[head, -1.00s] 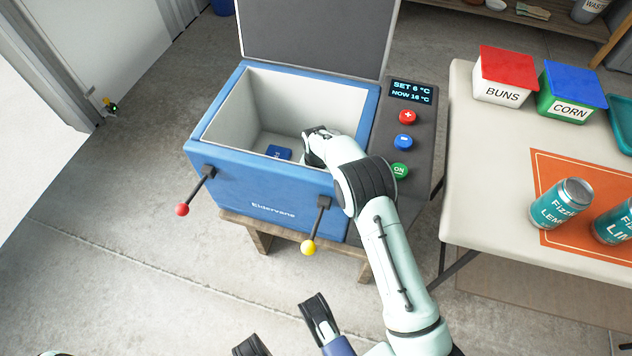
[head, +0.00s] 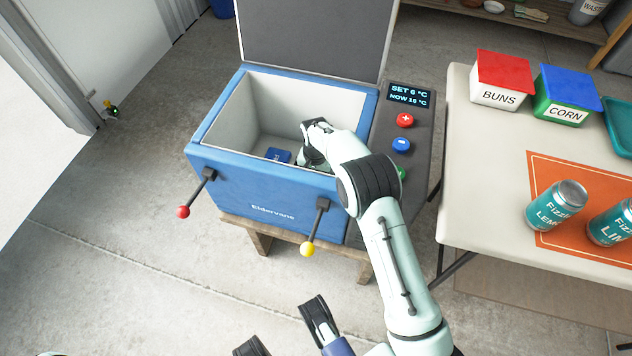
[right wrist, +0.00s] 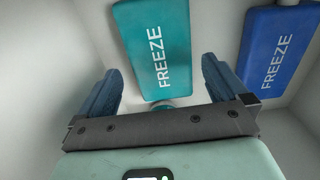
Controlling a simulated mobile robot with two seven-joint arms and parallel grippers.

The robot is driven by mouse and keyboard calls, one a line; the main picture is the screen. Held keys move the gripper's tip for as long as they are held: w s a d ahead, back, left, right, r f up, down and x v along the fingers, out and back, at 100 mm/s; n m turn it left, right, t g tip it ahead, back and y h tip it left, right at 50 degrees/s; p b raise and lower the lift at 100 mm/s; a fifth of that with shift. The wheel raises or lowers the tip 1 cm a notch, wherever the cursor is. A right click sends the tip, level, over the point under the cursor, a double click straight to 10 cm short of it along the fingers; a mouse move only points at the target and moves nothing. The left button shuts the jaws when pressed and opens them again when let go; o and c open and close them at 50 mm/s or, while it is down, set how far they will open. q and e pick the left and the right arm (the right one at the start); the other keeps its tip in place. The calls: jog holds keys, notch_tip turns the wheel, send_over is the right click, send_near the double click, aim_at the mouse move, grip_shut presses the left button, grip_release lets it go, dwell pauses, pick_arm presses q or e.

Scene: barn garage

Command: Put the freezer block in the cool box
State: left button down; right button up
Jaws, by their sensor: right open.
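The blue cool box (head: 235,190) stands with its lid (head: 312,40) up. My right gripper (head: 312,158) reaches down inside it, at the right side. In the right wrist view its fingers (right wrist: 160,72) are open, and a teal freezer block (right wrist: 153,45) lies beyond and between them, with gaps on both sides. A blue freezer block (right wrist: 278,50) lies to the right of the teal one; it also shows on the box floor in the head view (head: 278,155). My right arm hides the teal block in the head view. My left gripper (head: 283,328) is open and empty at the bottom.
Two levers, red-knobbed (head: 183,211) and yellow-knobbed (head: 307,249), stick out from the box front. A control panel (head: 412,170) is at its right. The table (head: 480,180) holds a BUNS tub (head: 497,95), a CORN tub (head: 563,112) and cans (head: 556,205).

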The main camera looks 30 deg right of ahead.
pick_arm(q)
jog(key=shift+t, duration=0.8)
jog(key=w+r, duration=0.1)
jog(key=w+r+p, duration=0.1)
jog(key=w+r, duration=0.1)
jog(key=shift+w+d, duration=0.3)
jog(key=shift+w, duration=0.05)
pick_arm(e)
notch_tip(320, 180, up, 8)
jog(key=shift+f, duration=0.1)
pick_arm(q)
jog(key=shift+r+p, duration=0.15)
jog(key=shift+p, duration=0.2)
